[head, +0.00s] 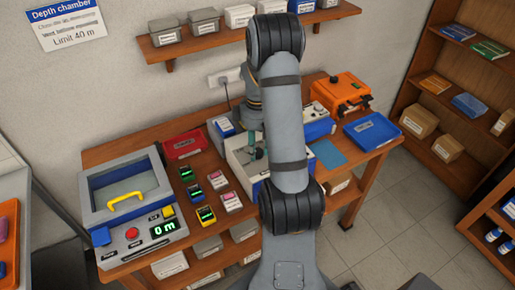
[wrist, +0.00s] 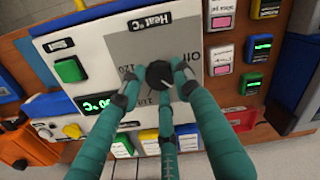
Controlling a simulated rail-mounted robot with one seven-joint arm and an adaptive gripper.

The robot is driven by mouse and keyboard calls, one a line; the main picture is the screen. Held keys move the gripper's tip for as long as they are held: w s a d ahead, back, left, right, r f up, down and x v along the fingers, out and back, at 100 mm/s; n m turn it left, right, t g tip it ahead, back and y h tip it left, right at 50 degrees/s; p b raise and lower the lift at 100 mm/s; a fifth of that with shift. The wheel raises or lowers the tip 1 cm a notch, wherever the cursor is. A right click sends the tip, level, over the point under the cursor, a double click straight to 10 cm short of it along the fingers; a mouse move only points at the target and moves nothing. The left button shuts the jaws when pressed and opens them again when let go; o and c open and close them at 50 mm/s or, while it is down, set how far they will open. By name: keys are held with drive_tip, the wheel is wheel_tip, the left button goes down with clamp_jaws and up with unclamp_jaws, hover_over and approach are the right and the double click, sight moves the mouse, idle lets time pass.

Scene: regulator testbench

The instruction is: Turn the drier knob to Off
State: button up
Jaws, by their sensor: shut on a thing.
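The drier is a white panel (wrist: 92,35) with a grey dial plate and a "Heat °C" label in the wrist view. Its round black knob (wrist: 158,74) sits mid-plate, with a white pointer line on it. "Off" (wrist: 189,63) is printed right of the knob and "120" (wrist: 129,74) left of it. The pointer slants toward the lower right side, not clearly on any mark. My teal gripper (wrist: 158,80) is shut on the knob, with a finger on each side and a third below. In the head view my arm hides most of the drier (head: 240,153).
The drier has a green Start button (wrist: 69,69) and a green-digit display (wrist: 97,102). Small meters (head: 205,215) lie left of it on the wooden bench. A chamber with a yellow handle (head: 126,200) stands further left. A blue tray (head: 373,131) and orange case (head: 341,92) are right.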

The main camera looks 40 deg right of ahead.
sight(257, 151)
drive_tip(key=n, duration=0.6)
drive_tip(key=n+p, duration=0.1)
drive_tip(key=n, duration=0.5)
drive_tip(key=shift+n, duration=0.3)
idle(0.4)
drive_tip(key=o, duration=1.1)
drive_tip(key=shift+o, duration=0.2)
wheel_tip(257, 151, up, 12)
wheel_tip(257, 151, down, 12)
drive_tip(key=shift+f, duration=0.1)
idle(0.6)
